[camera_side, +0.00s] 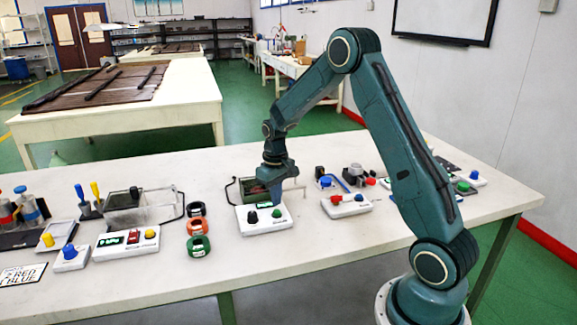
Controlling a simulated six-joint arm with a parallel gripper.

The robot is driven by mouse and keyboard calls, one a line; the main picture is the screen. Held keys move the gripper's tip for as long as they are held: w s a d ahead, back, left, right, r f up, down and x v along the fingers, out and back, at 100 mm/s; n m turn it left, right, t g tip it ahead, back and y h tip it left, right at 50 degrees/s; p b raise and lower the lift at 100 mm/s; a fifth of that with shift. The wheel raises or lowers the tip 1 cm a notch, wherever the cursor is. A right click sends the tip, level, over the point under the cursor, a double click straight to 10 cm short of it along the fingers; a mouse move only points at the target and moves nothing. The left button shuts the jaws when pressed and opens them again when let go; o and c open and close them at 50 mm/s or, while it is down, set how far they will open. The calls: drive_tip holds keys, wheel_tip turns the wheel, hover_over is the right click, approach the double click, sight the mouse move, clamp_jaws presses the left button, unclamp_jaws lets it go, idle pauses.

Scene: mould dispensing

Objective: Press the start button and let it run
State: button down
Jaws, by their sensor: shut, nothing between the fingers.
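A white control box (264,228) stands at the middle of the table, with a small display, a black knob (252,217) and a green button (277,213). I cannot read which control is labelled start. My gripper (276,201) points down, shut and empty, just above the green button. I cannot tell whether its tips touch the button. Behind the box is a clear-walled container (252,188) with a dark hose, partly hidden by my gripper.
To the left stand coloured rings (198,245), another white box with a yellow knob (125,243), and a second clear container (138,212). To the right is a white box with red and blue controls (346,207). The table's front strip is clear.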

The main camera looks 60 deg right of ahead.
sight(276, 212)
wheel_tip(276, 212, up, 8)
drive_tip(key=shift+r, duration=0.25)
idle(1.0)
drive_tip(key=s+a+r+n+t, duration=0.1)
drive_tip(key=s+a+r+t, duration=0.2)
drive_tip(key=s+a+r, duration=0.8)
drive_tip(key=s+a+n+t, duration=0.1)
drive_tip(key=s+a, duration=0.3)
drive_tip(key=s, duration=0.2)
drive_tip(key=s+a+r+n+t, duration=0.1)
drive_tip(key=s+a, duration=0.3)
drive_tip(key=s, duration=0.3)
drive_tip(key=shift+s+t, duration=0.3)
idle(3.7)
